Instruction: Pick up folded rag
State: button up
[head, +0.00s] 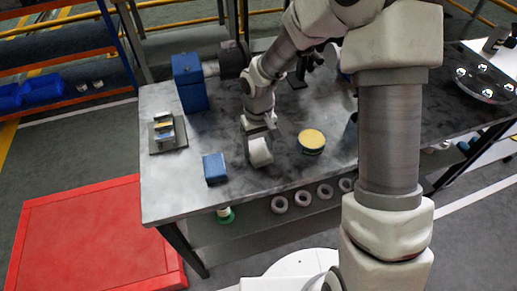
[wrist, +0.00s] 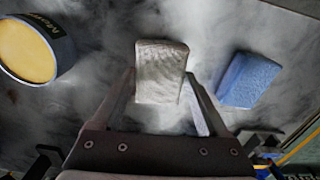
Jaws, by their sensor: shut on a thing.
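The folded rag, a pale grey-white textured pad, shows in the wrist view (wrist: 161,70) between my two fingers, near the picture's middle. My gripper (wrist: 160,88) is shut on it, one finger along each side. In the head view my gripper (head: 258,138) points down at the front middle of the workbench, with the pale rag (head: 260,154) below it. I cannot tell whether the rag touches the bench top or hangs just above it.
A blue block (head: 214,168) lies left of the rag on the workbench (head: 170,193). A round tin with a yellow lid (head: 312,140) stands to the right. A small metal part on a plate (head: 166,133) and a blue box (head: 189,82) are farther left.

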aim_at(260, 149)
jog(key=r, duration=0.3)
jog(key=shift+d+r, duration=0.15)
jog(key=shift+d, duration=0.1)
jog(key=s+d+r+p, duration=0.1)
jog(key=s+d+r, duration=0.2)
jog(key=d+r, duration=0.3)
jog(key=d, duration=0.4)
jog(key=shift+d+r, duration=0.2)
jog(key=shift+d, duration=0.2)
